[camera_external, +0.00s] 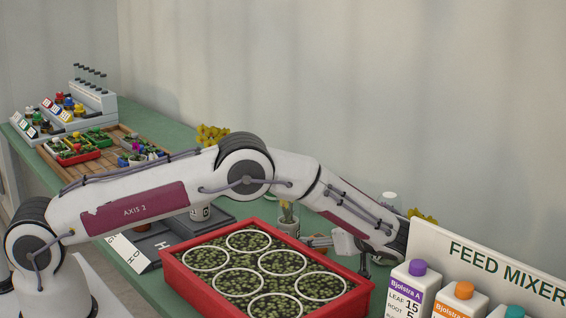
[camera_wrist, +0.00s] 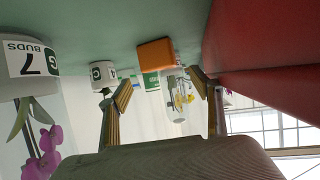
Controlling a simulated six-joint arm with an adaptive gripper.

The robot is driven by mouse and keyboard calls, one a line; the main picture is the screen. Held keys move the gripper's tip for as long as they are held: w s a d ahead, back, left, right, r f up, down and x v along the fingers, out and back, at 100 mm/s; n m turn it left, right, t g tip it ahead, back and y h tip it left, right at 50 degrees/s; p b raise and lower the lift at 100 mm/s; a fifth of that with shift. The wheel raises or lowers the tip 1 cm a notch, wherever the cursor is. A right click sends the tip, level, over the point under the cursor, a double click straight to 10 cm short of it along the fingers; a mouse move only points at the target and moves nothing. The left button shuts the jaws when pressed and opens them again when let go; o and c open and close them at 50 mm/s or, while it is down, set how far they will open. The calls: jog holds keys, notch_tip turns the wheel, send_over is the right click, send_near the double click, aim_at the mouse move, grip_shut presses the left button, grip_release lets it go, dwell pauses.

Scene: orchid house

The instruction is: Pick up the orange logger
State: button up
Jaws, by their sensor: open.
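The orange logger (camera_wrist: 155,53) shows in the wrist view as a small orange block on the green bench, which fills the top of that picture. My gripper (camera_wrist: 160,77) is open, with one finger on each side of the picture. The logger lies ahead of the gap between the fingertips, apart from both, with nothing held. In the external view my wrist is low behind the red tray's right side, and my fingers are mostly hidden. I cannot make out the logger there.
The red tray (camera_external: 196,284) of seedlings stands close to my gripper; its red wall (camera_wrist: 270,50) fills the wrist view's right. A jar labelled BUDS 7 (camera_wrist: 30,62) and a flowered vessel (camera_wrist: 176,98) stand nearby. The feed mixer sign (camera_external: 500,270) and bottles are at right.

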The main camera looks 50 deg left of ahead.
jog(key=shift+f, duration=0.6)
jog(key=shift+x, duration=2.45)
jog(key=shift+r, duration=0.1)
jog(key=c, duration=1.2)
